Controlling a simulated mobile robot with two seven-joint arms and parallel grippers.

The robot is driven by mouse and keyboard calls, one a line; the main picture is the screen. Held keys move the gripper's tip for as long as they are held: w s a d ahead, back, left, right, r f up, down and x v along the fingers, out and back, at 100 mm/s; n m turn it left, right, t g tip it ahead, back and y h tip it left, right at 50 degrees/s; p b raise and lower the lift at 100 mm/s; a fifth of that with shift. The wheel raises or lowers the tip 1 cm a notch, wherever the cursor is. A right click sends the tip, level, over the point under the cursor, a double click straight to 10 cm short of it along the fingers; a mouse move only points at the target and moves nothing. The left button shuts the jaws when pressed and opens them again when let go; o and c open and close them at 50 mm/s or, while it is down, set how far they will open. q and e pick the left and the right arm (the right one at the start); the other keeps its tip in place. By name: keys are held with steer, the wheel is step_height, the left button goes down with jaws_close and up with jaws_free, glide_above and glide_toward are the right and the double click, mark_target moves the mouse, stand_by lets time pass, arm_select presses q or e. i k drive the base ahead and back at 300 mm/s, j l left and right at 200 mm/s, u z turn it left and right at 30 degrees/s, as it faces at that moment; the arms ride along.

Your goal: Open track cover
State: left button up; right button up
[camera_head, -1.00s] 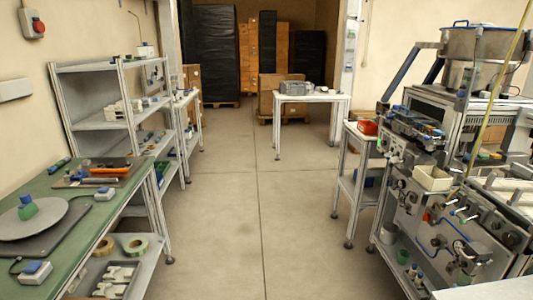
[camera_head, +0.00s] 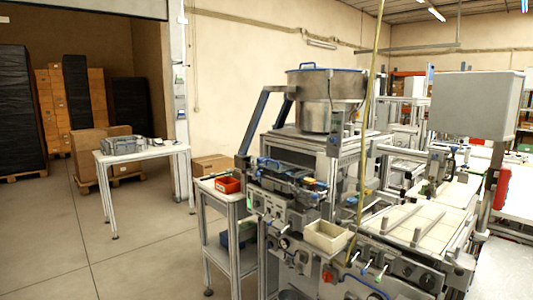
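A machine (camera_head: 310,205) with a metal frame stands in the centre and right of the view. On its left front is a dark track-like assembly (camera_head: 285,175) with blue and yellow parts. I cannot tell which part is the track cover, or whether it is open or shut. A light flat bed with rails (camera_head: 410,222) lies on the machine's right side. Neither of my grippers is in view.
A steel bowl (camera_head: 328,115) tops the machine. A cream bin (camera_head: 327,238) hangs at its front. A side table (camera_head: 230,225) holds a red bin (camera_head: 227,184). A white table (camera_head: 145,156) with a grey crate (camera_head: 125,145) stands further back. The floor (camera_head: 130,240) at left is clear.

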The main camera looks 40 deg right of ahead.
mark_target(309, 171)
steer(key=i+z, duration=0.35)
steer(key=i+j+z, duration=0.1)
steer(key=i+z, duration=0.25)
steer(key=i+j+z, duration=0.15)
steer(key=z, duration=0.25)
steer(key=i+j+z, duration=0.1)
steer(key=z, duration=0.3)
steer(key=i+j+z, duration=0.2)
steer(key=z, duration=0.15)
steer(key=i+j+z, duration=0.25)
steer(key=z, duration=0.15)
